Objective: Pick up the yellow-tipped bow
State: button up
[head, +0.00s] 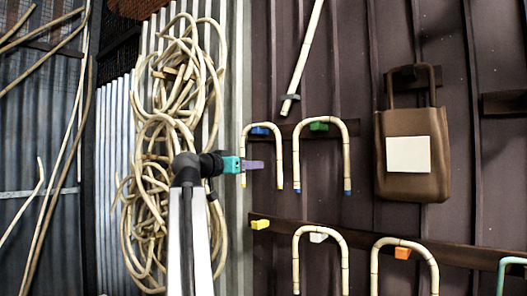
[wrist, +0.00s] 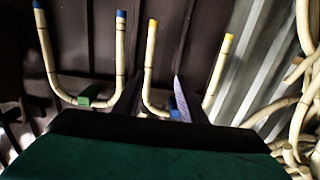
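The yellow-tipped bow is a pale, upside-down U of rattan (head: 263,126) hanging over a blue peg (head: 260,130) on the dark wall. In the wrist view, which is upside down, the bow (wrist: 150,62) points its two yellow tips upward. My gripper (head: 254,165) is in front of the bow's left leg in the head view, level with its lower half. In the wrist view my gripper (wrist: 157,98) has its two purple fingers apart, with one leg of the bow seen between them. Whether the fingers reach around it I cannot tell. The gripper is empty.
A blue-tipped bow (head: 347,155) hangs close by on a green peg (head: 319,126). Below are an empty yellow peg (head: 260,224) and bows on white (head: 318,237) and orange (head: 402,253) pegs. A brown bag (head: 431,180) hangs right; rattan coils (head: 150,200) hang left.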

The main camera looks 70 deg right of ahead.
aim_at(278, 162)
jog(key=shift+s+d+r+g, duration=0.15)
jog(key=shift+s+r, duration=0.1)
jog(key=shift+s, duration=0.35)
jog(key=shift+s+r+g, duration=0.15)
jog(key=shift+s+r, duration=0.1)
jog(key=shift+s, duration=0.35)
jog(key=shift+w, duration=0.1)
jog(key=p+x, duration=0.1)
jog(key=x, duration=0.7)
jog(key=shift+d+p, duration=0.3)
jog(key=shift+p, duration=0.1)
